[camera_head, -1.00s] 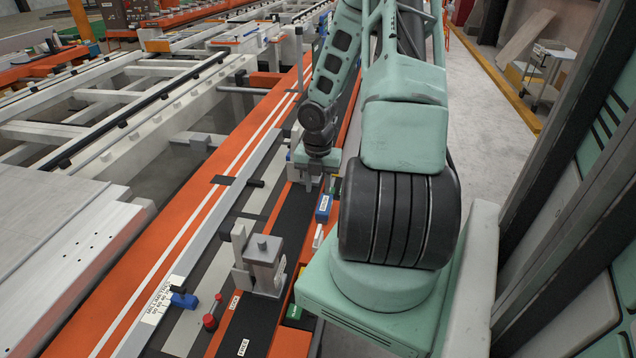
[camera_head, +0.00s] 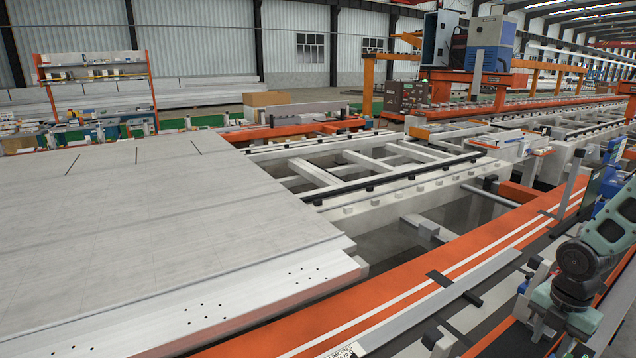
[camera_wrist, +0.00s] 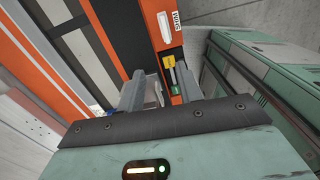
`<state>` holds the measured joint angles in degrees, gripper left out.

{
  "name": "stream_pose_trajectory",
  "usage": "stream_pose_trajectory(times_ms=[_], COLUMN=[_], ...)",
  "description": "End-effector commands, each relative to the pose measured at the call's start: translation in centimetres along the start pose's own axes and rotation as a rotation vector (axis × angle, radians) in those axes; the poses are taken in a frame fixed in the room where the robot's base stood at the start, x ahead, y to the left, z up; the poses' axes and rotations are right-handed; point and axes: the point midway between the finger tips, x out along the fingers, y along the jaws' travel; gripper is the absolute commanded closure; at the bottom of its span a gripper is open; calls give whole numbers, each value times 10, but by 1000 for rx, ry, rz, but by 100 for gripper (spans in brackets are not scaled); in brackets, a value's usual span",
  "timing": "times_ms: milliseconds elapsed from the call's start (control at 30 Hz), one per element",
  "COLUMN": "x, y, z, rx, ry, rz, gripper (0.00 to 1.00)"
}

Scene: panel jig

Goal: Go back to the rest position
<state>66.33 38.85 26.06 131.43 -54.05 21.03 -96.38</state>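My gripper (camera_wrist: 160,76) shows in the wrist view with its two grey fingers apart. Nothing is clearly gripped; a pale grey piece shows beyond and between the fingers, and I cannot tell whether it touches them. In the head view my gripper's green body (camera_head: 560,314) is at the lower right, over the dark strip beside the orange rail. Its fingers are not clear there.
The orange rail (camera_head: 440,262) with white lines runs along the jig. A large pale panel (camera_head: 150,215) lies at the left. In the wrist view a yellow item (camera_wrist: 169,62) and a white item (camera_wrist: 165,27) lie on the orange and black strip.

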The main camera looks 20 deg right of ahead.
Motion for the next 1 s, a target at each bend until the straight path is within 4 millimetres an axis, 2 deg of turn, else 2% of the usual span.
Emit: stream_pose_trajectory(times_ms=[33, 167, 300, 500, 633, 767, 900, 1000], x=[-2, -14, -30, -48, -58, -66, -71, -74], y=[14, 49, 81, 104, 104, 91, 65, 43], z=[-11, -50, -106, -197, -259, -319, -378, -410], rx=[18, 130, 277, 493, 631, 769, 912, 998], ry=[-10, -34, -59, -77, -70, -45, -4, 26], rz=[-6, -22, -25, -6, 15, 30, 32, 22], gripper=[65, 65, 65, 65, 65, 65, 65, 65])
